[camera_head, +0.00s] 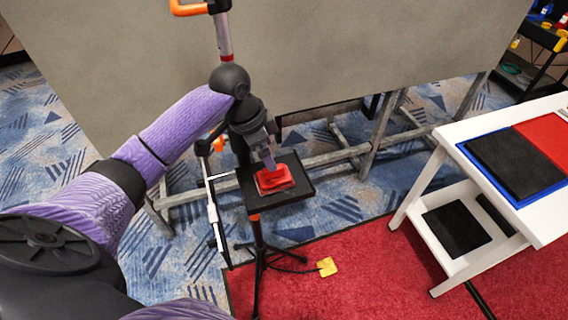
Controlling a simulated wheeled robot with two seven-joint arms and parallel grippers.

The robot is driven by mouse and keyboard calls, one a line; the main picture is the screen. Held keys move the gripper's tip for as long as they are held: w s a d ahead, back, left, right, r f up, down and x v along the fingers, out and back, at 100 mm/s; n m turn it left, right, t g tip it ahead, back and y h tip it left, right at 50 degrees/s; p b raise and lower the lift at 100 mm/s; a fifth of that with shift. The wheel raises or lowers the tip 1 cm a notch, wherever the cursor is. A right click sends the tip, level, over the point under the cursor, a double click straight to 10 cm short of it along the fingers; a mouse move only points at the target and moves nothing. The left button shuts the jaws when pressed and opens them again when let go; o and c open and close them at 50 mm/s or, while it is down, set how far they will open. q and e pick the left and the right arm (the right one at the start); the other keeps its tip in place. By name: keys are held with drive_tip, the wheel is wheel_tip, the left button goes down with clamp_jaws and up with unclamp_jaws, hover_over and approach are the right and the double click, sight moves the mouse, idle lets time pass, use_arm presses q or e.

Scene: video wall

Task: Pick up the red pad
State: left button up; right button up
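The red pad (275,180) lies on the small black tray (305,188) of a stand, near the middle of the view. My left arm comes in from the left, and its gripper (268,163) points down at the pad's upper edge. The fingertips overlap the pad in the picture; whether they touch or grip it cannot be made out. The finger gap is too small to see. My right gripper is not in view.
A large grey panel (330,60) on a metal frame stands just behind the stand. A white table (470,140) with black and red pads is at the right. A yellow piece (327,266) lies on the red carpet (370,280).

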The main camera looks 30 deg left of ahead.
sight(276, 173)
use_arm(q)
drive_tip(key=b+x, duration=0.3)
drive_tip(key=x, duration=0.6)
drive_tip(key=shift+f, duration=0.3)
drive_tip(key=shift+r, duration=0.1)
drive_tip(key=c, duration=0.9)
wheel_tip(276, 173, up, 10)
drive_tip(key=p, duration=0.3)
